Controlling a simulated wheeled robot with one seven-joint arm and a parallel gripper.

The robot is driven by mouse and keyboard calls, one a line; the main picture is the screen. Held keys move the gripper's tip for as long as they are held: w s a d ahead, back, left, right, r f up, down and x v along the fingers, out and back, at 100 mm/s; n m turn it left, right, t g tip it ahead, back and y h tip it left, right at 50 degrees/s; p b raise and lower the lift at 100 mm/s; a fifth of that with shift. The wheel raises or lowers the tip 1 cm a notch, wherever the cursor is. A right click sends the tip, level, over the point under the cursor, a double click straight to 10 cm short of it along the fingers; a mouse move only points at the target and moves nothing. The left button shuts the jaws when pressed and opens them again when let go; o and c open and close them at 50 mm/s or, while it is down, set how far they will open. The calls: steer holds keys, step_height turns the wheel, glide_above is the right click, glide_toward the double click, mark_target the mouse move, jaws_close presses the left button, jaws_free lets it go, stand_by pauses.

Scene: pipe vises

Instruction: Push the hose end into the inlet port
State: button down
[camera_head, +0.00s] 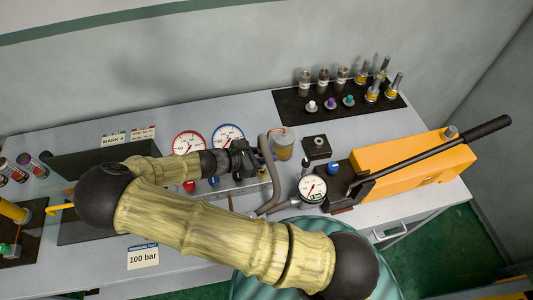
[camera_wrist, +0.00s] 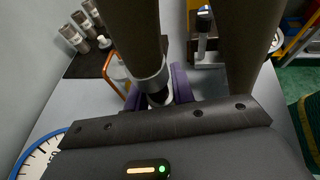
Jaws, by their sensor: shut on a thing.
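The grey hose (camera_head: 272,180) runs up from the pump's gauge fitting and bends over beside my gripper (camera_head: 250,158). In the wrist view the hose (camera_wrist: 133,30) ends in a metal collar (camera_wrist: 153,82). My gripper (camera_wrist: 157,92) is shut on this hose end, with a purple pad on each side of it. A second stretch of hose crosses on the right of that view. The metal manifold bar (camera_head: 246,186) lies under my gripper, with red and blue knobs in front. I cannot make out the inlet port; my arm covers part of the bar.
Two dial gauges, red-rimmed (camera_head: 188,143) and blue-rimmed (camera_head: 228,137), stand behind the bar. The orange hand pump (camera_head: 405,162) and its white gauge (camera_head: 312,188) are to the right. A black mat (camera_head: 290,108) with several fittings lies at the back.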

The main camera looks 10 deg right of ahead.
steer(key=shift+f+b, duration=0.5)
steer(key=shift+f, duration=1.15)
stand_by(0.6)
steer(key=c, duration=1.1)
jaws_free()
steer(key=b+v, duration=0.4)
steer(key=v, duration=1.3)
steer(key=shift+a+r, duration=0.15)
steer(key=shift+r, duration=0.05)
